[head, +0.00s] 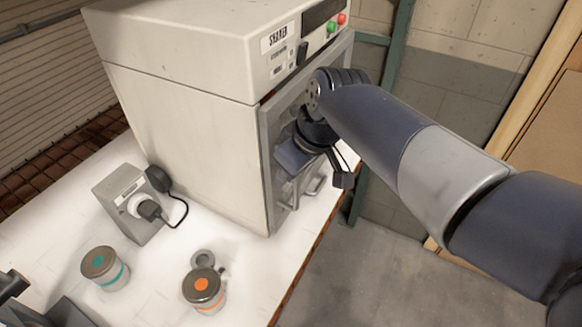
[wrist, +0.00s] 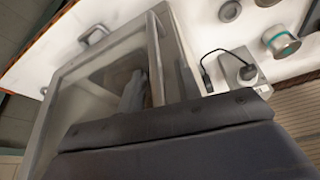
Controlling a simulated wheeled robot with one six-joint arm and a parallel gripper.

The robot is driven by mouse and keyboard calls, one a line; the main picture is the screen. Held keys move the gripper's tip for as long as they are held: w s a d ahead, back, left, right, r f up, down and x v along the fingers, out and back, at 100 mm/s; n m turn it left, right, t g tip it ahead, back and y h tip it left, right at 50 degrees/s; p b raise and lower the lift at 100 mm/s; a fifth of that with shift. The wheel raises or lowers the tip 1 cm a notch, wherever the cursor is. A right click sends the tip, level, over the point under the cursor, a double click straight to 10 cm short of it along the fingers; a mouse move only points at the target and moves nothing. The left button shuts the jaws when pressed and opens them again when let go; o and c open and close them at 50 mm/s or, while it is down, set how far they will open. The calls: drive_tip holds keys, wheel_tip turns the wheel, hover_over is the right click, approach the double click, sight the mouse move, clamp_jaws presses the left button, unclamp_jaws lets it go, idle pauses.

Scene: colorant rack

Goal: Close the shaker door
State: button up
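The shaker (head: 180,90) is a large off-white cabinet on the white table. Its grey-framed door (head: 268,165) is on the front, at or very near the cabinet face; I cannot tell whether it is fully shut. My arm hides part of the door.
A grey box with a black cable (head: 130,205) stands left of the shaker. A teal-marked can (head: 105,268), an orange-marked can (head: 205,290) and a small grey disc (head: 203,258) are at the front. The table edge and open floor (head: 350,275) lie to the right.

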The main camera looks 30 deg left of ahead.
drive_tip(key=v, duration=1)
drive_tip(key=shift+r+b, duration=0.35)
drive_tip(key=shift+b, duration=0.1)
drive_tip(key=shift+d+f, duration=0.1)
drive_tip(key=x, duration=1)
drive_tip(key=shift+d+f+p, duration=0.15)
drive_tip(key=shift+f+p, duration=0.2)
drive_tip(key=shift+p, duration=0.1)
